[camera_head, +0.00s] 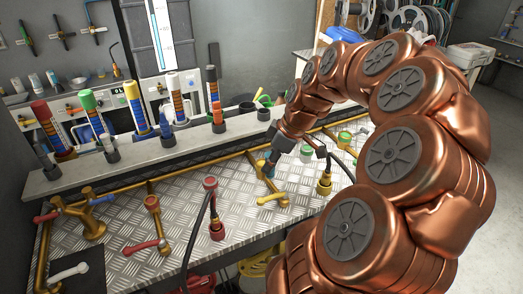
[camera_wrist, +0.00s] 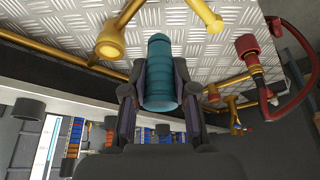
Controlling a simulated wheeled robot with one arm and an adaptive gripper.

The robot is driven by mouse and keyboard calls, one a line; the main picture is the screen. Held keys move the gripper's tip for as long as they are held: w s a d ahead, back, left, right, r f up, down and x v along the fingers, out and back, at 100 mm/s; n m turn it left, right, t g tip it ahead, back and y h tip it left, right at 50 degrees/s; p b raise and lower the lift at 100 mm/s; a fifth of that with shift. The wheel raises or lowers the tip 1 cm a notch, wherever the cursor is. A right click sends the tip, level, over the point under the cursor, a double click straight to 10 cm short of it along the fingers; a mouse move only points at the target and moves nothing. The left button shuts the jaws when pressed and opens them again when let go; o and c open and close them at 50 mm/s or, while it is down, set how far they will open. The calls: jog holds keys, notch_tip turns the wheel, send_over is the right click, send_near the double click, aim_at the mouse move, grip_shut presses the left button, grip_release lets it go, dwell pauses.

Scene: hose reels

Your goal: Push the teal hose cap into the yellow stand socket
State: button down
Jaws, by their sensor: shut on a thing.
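The teal hose cap (camera_wrist: 160,72) is a ribbed cylinder between the two fingers of my gripper (camera_wrist: 157,90) in the wrist view. The fingers are shut on its sides, and its rounded end points away from my palm. In the head view my gripper (camera_head: 270,160) is low over the metal worktop, with the teal cap (camera_head: 264,168) partly hidden by it. A yellow round pipe end (camera_wrist: 110,42), possibly the stand socket, is left of the cap in the wrist view, apart from it in the picture. A yellow handle (camera_head: 272,199) lies just below my gripper in the head view.
A red-capped hose fitting (camera_head: 211,186) stands left of my gripper, with a dark hose beside it. A yellow fitting (camera_head: 324,183) stands to the right. A grey ledge (camera_head: 135,160) with several coloured tubes runs along the back. A red hose (camera_wrist: 300,95) curves at right in the wrist view.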

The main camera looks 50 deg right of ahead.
jog(key=shift+w+d+f+p, duration=0.15)
jog(key=shift+w+d+p, duration=0.4)
jog(key=shift+w+d, duration=0.55)
jog(key=shift+w+d+f+p, duration=0.15)
jog(key=shift+w+d+p, duration=0.4)
jog(key=shift+w, duration=0.95)
jog(key=shift+w+d+f+p, duration=0.15)
jog(key=shift+w+d+p, duration=0.35)
jog(key=shift+w+d, duration=0.6)
jog(key=shift+w+a+f+p, duration=0.15)
jog(key=shift+f+p, duration=0.25)
jog(key=shift+f, duration=0.25)
jog(key=shift+s+a+f+p, duration=0.1)
jog(key=shift+f+p, duration=0.3)
jog(key=shift+f, duration=0.2)
jog(key=shift+w+f, duration=0.15)
jog(key=shift+f, duration=0.35)
jog(key=shift+f, duration=0.2)
jog(key=c, duration=0.9)
grip_release()
jog(key=shift+r, duration=0.15)
